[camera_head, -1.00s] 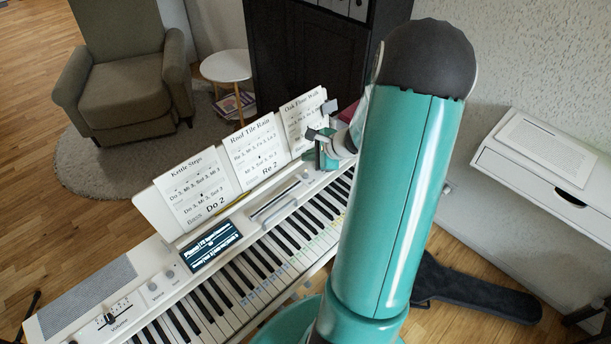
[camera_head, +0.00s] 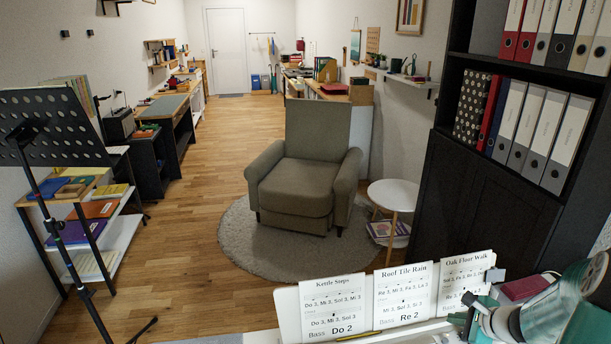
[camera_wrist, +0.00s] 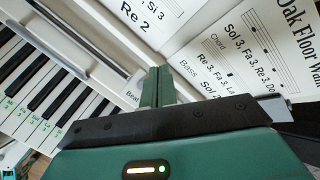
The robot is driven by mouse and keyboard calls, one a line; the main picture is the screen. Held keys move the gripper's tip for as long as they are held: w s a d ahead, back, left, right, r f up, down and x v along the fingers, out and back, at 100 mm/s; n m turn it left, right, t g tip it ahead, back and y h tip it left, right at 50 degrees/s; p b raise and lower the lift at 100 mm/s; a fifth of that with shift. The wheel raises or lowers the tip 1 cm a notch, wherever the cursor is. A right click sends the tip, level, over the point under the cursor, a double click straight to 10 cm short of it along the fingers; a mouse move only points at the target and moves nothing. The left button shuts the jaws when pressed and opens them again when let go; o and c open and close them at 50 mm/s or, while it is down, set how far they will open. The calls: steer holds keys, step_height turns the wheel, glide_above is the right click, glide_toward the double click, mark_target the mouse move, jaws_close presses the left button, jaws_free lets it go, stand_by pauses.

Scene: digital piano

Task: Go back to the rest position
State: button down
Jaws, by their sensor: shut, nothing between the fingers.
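My gripper (camera_wrist: 160,82) is shut, with nothing between its green fingers. In the wrist view its tips are over the piano's white top panel (camera_wrist: 107,69), close to the lower edge of the song sheets. Whether they touch the panel I cannot tell. In the head view, my gripper (camera_head: 466,316) is at the bottom right, in front of the "Oak Floor Walk" sheet (camera_head: 465,278). The "Roof Tile Rain" sheet (camera_head: 403,297) and the "Kettle Steps" sheet (camera_head: 335,308) stand to its left. The piano keys (camera_wrist: 38,88) show at the left of the wrist view.
A dark shelf with binders (camera_head: 530,135) stands behind the piano on the right. A grey-green armchair (camera_head: 302,180) stands on a round rug (camera_head: 250,235), beside a white side table (camera_head: 394,193). A black music stand (camera_head: 50,128) is at the left. The wooden floor between is open.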

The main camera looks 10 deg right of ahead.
steer(key=s+a+r+n+g+y, duration=0.1)
steer(key=a+r+n+g, duration=0.1)
steer(key=a+r+n, duration=0.6)
steer(key=a+r+n+g, duration=0.1)
steer(key=a+r+n, duration=0.3)
steer(key=a, duration=0.7)
steer(key=s+a+r+n+h, duration=0.3)
steer(key=s+a+r+n, duration=0.7)
steer(key=s+a+n, duration=0.2)
steer(key=s, duration=0.2)
steer(key=shift+s, duration=0.35)
steer(key=shift+d, duration=0.1)
